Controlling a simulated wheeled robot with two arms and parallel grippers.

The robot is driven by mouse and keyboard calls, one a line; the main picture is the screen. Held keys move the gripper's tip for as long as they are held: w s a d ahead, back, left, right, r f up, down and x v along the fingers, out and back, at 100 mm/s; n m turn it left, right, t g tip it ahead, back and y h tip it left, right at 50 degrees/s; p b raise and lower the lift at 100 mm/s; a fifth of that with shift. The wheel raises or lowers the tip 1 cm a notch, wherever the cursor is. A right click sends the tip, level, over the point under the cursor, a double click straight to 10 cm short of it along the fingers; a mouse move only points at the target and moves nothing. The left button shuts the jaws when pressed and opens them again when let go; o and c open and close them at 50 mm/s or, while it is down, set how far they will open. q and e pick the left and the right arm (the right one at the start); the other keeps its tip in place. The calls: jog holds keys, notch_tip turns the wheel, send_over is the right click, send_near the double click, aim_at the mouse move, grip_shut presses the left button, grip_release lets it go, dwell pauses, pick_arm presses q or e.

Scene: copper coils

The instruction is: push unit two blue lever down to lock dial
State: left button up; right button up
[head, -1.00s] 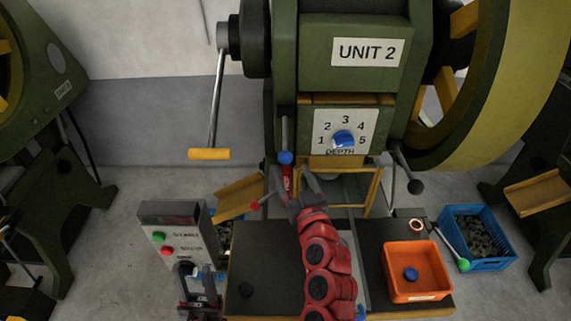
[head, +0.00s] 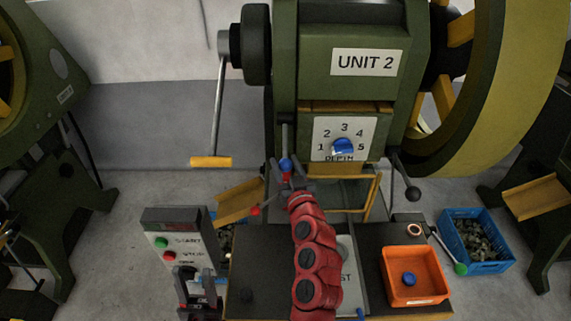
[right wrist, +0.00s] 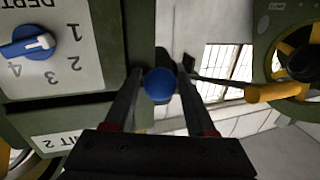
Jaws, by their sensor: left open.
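The blue lever of unit two is a grey rod with a round blue knob (head: 285,164) at its lower end, left of the depth dial (head: 343,146). My right gripper (head: 288,179), on the red arm, is at the knob. In the right wrist view its two fingers (right wrist: 160,100) are apart, with the blue knob (right wrist: 160,84) between their tips and a gap on each side. The dial's blue knob (right wrist: 28,43) has a white pointer toward the 1 and 2 side. My left gripper (head: 196,284) is open and empty, low at left by the control box.
A crank with an orange handle (head: 211,162) hangs at left. The START/STOP box (head: 177,240) stands lower left. A red-knobbed lever (head: 254,211) is close below the right gripper. An orange bin (head: 415,260), a blue crate (head: 491,267) and a black-knobbed lever (head: 413,193) are at right.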

grip_shut()
dwell(1.1)
